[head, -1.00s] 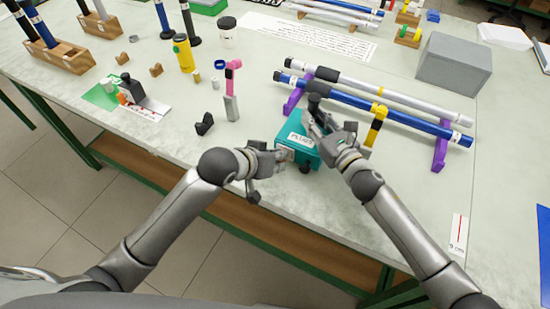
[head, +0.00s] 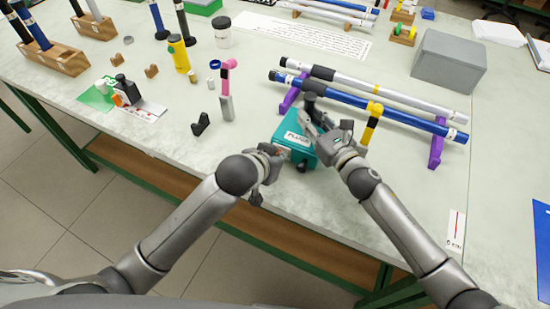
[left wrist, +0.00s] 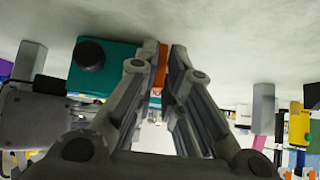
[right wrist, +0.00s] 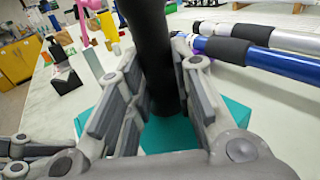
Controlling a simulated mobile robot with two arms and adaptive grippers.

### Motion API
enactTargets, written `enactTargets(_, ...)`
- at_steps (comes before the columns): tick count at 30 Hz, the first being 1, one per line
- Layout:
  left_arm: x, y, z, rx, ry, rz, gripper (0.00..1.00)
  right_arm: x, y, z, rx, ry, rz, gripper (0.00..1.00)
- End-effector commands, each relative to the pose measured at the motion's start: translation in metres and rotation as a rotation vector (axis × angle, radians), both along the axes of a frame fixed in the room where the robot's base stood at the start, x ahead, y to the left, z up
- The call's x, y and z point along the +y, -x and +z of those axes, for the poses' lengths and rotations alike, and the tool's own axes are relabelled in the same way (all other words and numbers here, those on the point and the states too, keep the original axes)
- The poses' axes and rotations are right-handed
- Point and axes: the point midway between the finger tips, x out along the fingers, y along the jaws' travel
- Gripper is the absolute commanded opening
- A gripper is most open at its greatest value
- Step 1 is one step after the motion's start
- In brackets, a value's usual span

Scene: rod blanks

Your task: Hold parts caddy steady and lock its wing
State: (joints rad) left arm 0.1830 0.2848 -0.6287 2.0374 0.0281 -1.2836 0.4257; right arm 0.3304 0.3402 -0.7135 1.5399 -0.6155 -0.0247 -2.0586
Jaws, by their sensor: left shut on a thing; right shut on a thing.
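The parts caddy (head: 295,143) is a teal box with a white label reading "PLUGS", near the table's front edge. A black post (right wrist: 150,50) rises from its teal top. My right gripper (head: 315,118) is shut on this post; the post stands between its fingers in the right wrist view. My left gripper (head: 277,154) is at the caddy's left side. In the left wrist view its fingers are shut on a small orange tab (left wrist: 160,66) beside the teal body. A round black knob (left wrist: 89,54) sits on the caddy there. I cannot tell which part is the wing.
Blue and white rods (head: 375,108) lie on purple stands behind the caddy, with a yellow-and-black tool (head: 371,122) close to its right. A grey box (head: 448,62) stands at the back right. A black clip (head: 201,124) and pink-topped piece (head: 227,90) stand to the left.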

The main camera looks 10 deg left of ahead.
Motion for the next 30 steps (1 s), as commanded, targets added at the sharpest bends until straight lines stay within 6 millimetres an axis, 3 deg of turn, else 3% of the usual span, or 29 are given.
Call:
enactTargets(1,0.0,0.001,-0.001,0.004,-0.001,-0.001,0.0,0.001,0.0,0.001,-0.001,-0.002,0.001,0.0)
enactTargets(2,0.0,0.001,-0.001,0.004,-0.001,-0.002,0.12,0.001,0.0,0.001,-0.001,-0.002,0.001,0.0)
enactTargets(4,0.0,0.001,-0.001,0.004,-0.001,-0.001,0.19,0.001,0.0,0.001,-0.001,-0.002,0.001,0.0)
enactTargets(17,0.001,0.005,0.005,0.0,0.001,-0.001,0.19,0.001,0.0,0.001,0.0,-0.001,0.001,0.0)
enactTargets(30,0.017,0.057,0.059,-0.001,0.002,-0.001,0.19,0.0,0.0,0.0,0.0,-0.001,0.001,0.0)
